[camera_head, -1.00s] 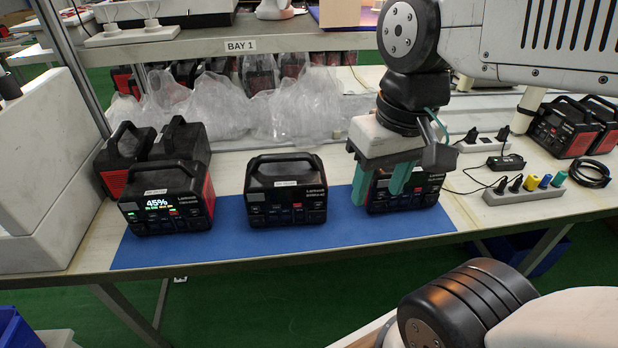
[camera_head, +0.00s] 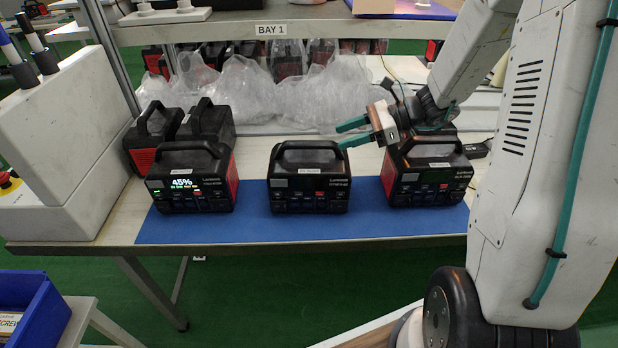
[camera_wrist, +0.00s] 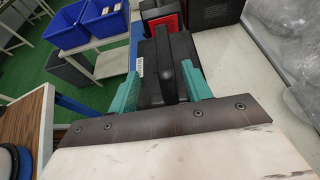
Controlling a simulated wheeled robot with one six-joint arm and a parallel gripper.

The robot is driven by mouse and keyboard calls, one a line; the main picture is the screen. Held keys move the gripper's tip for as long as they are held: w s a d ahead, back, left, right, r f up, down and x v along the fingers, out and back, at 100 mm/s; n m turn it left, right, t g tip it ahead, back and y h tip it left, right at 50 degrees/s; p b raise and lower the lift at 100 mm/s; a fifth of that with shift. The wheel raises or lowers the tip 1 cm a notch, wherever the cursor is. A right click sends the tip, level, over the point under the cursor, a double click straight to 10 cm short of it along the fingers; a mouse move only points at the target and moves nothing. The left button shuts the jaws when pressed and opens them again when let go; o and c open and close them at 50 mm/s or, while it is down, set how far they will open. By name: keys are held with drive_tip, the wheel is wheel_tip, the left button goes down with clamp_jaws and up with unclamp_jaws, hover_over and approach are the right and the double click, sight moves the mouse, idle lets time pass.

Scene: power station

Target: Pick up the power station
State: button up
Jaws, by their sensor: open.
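Three black power stations stand upright in a row on a blue mat (camera_head: 300,228). The left power station (camera_head: 190,182) has a lit 45% display and a red side. The middle power station (camera_head: 309,184) has a dark front and a top handle. My gripper (camera_head: 345,134) is open and empty, pointing left, at the upper right of the middle station's handle. In the wrist view, the teal fingers of my gripper (camera_wrist: 160,84) appear either side of the middle station's handle (camera_wrist: 164,65); contact cannot be told.
More power stations (camera_head: 180,130) stand behind the left one. Clear plastic bags (camera_head: 245,95) lie along the back, below the BAY 1 shelf (camera_head: 220,32). A white housing (camera_head: 65,150) stands at the left. A blue bin (camera_head: 35,310) is at lower left.

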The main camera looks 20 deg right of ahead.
sight(318, 142)
drive_tip(key=shift+w+f, duration=0.25)
drive_tip(key=x, duration=0.7)
drive_tip(key=shift+w+a, duration=0.15)
drive_tip(key=shift+a, duration=0.05)
clamp_jaws()
drive_tip(key=shift+w+r, duration=0.1)
drive_tip(key=shift+r, duration=0.1)
idle(0.8)
